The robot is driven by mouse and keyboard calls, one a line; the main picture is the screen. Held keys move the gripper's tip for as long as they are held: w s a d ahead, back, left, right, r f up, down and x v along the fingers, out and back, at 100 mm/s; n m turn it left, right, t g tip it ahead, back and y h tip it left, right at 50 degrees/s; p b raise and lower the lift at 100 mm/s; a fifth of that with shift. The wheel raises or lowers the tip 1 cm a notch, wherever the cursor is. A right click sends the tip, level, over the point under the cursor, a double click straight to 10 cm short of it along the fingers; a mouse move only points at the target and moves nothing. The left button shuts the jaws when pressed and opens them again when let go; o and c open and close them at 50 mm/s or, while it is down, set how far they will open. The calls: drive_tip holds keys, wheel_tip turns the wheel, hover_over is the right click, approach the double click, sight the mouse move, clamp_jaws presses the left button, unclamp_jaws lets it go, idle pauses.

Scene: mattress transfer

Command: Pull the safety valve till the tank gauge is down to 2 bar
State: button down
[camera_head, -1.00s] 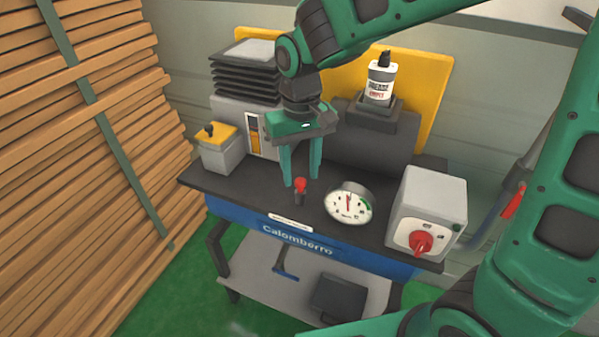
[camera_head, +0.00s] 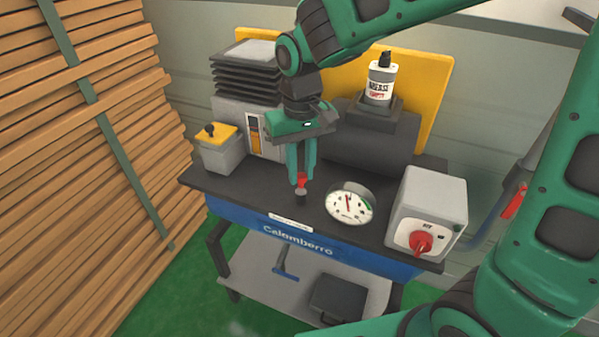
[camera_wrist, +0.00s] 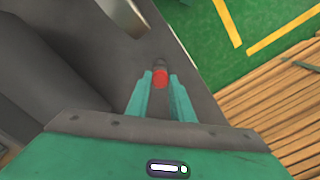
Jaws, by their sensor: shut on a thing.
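The safety valve is a small red-topped knob on a grey stem (camera_head: 301,194), standing on the dark bench top. My gripper (camera_head: 301,178) comes down from above and is shut on the red knob, which also shows between the fingertips in the wrist view (camera_wrist: 160,78). The tank gauge (camera_head: 349,206) is a round white dial just right of the valve. Its needle points nearly straight up, slightly left; the numbers are too small to read.
A grey box with a red rotary switch (camera_head: 421,241) stands right of the gauge. A dark tank (camera_head: 368,150) with a grease bottle (camera_head: 381,82) is behind. A yellow-topped grey box (camera_head: 219,152) stands at left. Stacked planks (camera_head: 70,200) fill the left side.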

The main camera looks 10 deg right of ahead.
sight(301, 175)
drive_tip(key=c, duration=1.5)
unclamp_jaws()
drive_tip(key=shift+c, duration=0.2)
wheel_tip(301, 175, up, 11)
drive_tip(key=shift+f, duration=0.15)
drive_tip(key=shift+w, duration=0.1)
